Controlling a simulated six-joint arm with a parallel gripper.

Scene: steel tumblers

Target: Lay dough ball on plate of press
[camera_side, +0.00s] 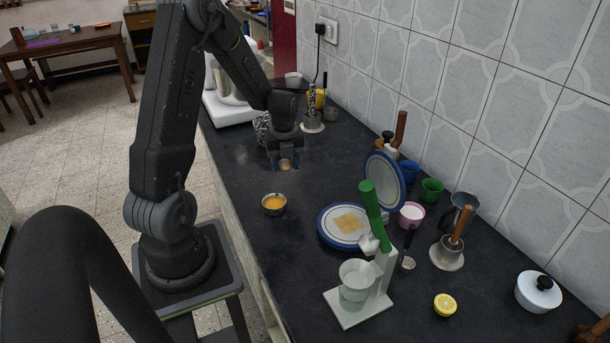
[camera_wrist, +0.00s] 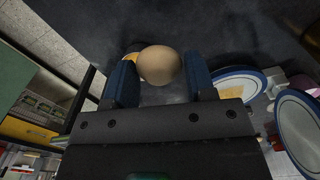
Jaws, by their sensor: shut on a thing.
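My gripper (camera_side: 286,162) is low over the dark counter, left of and behind the press in the side view. Its blue fingers (camera_wrist: 160,70) are shut on a tan dough ball (camera_wrist: 158,63), which sits between them in the wrist view. In the side view only a small part of the dough ball (camera_side: 286,164) shows below the fingers. The press stands open. Its blue-rimmed lower plate (camera_side: 331,236) lies flat with a yellowish square on it, and its upper plate (camera_side: 385,181) is tilted up. The wrist view shows the lower plate (camera_wrist: 256,77) and upper plate (camera_wrist: 300,128) at right.
A steel bowl of yellow stuff (camera_side: 274,204) stands between my arm and the press. A green-handled stand (camera_side: 373,214) with a clear cup is close in front of the press.

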